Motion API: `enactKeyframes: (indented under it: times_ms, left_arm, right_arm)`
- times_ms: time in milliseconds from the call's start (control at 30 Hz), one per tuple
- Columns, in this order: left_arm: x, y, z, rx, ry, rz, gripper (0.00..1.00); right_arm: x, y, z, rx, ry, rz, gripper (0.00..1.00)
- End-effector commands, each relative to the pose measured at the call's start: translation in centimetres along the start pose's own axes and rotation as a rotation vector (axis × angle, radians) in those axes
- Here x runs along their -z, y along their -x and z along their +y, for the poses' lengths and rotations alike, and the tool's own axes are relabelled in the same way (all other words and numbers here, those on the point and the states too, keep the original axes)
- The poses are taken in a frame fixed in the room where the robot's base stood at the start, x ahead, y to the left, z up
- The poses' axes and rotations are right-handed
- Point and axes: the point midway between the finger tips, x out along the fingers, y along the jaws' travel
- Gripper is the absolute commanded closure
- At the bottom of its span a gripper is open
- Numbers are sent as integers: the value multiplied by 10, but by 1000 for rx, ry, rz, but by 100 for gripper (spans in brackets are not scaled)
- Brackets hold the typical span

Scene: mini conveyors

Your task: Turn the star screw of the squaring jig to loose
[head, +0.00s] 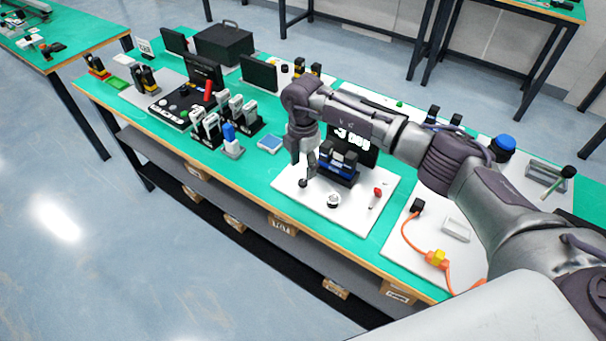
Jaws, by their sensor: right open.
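I cannot clearly make out which object is the squaring jig or its star screw. My right arm comes in from the right, and my right gripper (304,165) points down over the left part of a white board (345,220). It is open, and nothing shows between its fingers. A small dark round tip shows just below it; I cannot tell whether it belongs to the gripper. A small round white part (333,201) and a red-topped part (377,193) stand on the board to its right. My left gripper is not in view.
A blue and black device (338,166) and a dark display stand close behind the gripper. To the right lie an orange cable (411,240), a grey frame (457,229) and a blue-topped part (504,143).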

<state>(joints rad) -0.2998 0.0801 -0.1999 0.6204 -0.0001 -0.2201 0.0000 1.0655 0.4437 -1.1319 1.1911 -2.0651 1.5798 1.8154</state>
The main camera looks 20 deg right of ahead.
Motion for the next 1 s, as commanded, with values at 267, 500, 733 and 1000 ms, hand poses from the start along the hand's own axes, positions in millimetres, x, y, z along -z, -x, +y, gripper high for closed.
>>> enactKeyframes:
  times_ms: [267,500,733,1000]
  left_arm:
    - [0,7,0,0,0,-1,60]
    - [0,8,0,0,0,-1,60]
    - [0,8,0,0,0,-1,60]
    - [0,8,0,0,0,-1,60]
  right_arm:
    - [0,-44,0,1,0,1,47]
    - [1,-55,0,-1,2,2,47]
    - [1,-55,0,-2,2,2,52]
    - [0,-54,0,-2,1,2,97]
